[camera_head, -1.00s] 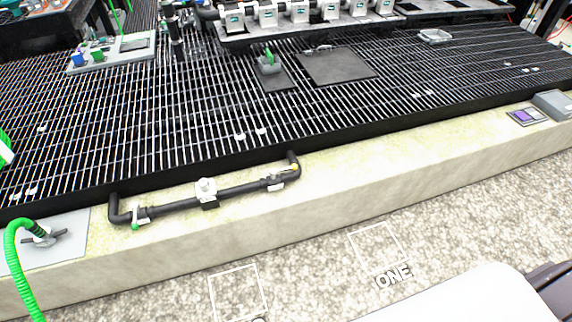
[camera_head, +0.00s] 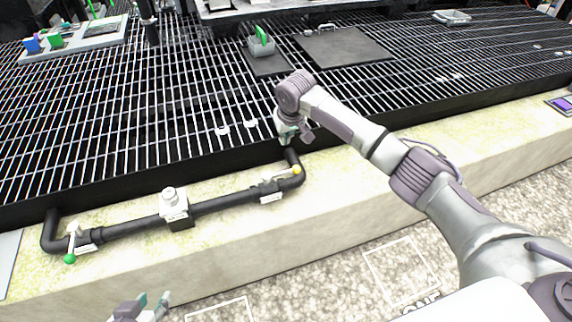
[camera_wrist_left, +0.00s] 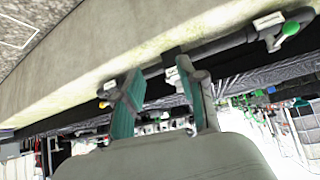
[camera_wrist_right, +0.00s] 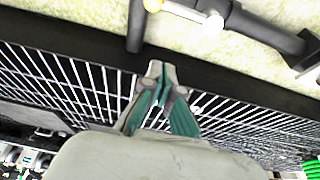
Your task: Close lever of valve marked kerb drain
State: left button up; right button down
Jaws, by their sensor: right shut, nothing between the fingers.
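A black pipe (camera_head: 120,228) on the pale kerb carries two lever valves. The left valve's lever ends in a green knob (camera_head: 69,258) and stands across the pipe; that knob also shows in the left wrist view (camera_wrist_left: 290,28). The right valve's lever ends in a yellow knob (camera_head: 297,170) and lies roughly along the pipe. Their white tags, one at the right valve (camera_head: 270,197), are too small to read. My right gripper (camera_head: 300,133) is shut and empty above the pipe's right elbow, apart from the yellow knob (camera_wrist_right: 153,5). My left gripper (camera_head: 150,303) is open and empty in front of the kerb.
A white-topped fitting (camera_head: 172,203) sits mid-pipe between the valves. Behind the kerb lies a black grating (camera_head: 150,110) with a grey box bearing a green lever (camera_head: 262,45) and a dark plate (camera_head: 343,47).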

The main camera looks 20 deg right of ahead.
aim_at(282, 173)
pick_arm(q)
jog(key=w+d+r+t+h+b, duration=0.2)
jog(key=r+t, duration=0.4)
jog(key=r, duration=0.3)
jog(key=w+d+r+t+h+b, duration=0.2)
jog(key=w+r+t, duration=0.2)
jog(key=r+t, duration=0.3)
jog(key=shift+w+d+r+m+b, duration=0.25)
jog(key=shift+w+r+m+b, duration=0.1)
jog(key=shift+r, duration=0.55)
pick_arm(e)
notch_tip(282, 173, down, 10)
jog(key=shift+s, duration=0.35)
pick_arm(q)
jog(key=shift+f, duration=0.1)
pick_arm(e)
jog(key=shift+r, duration=0.1)
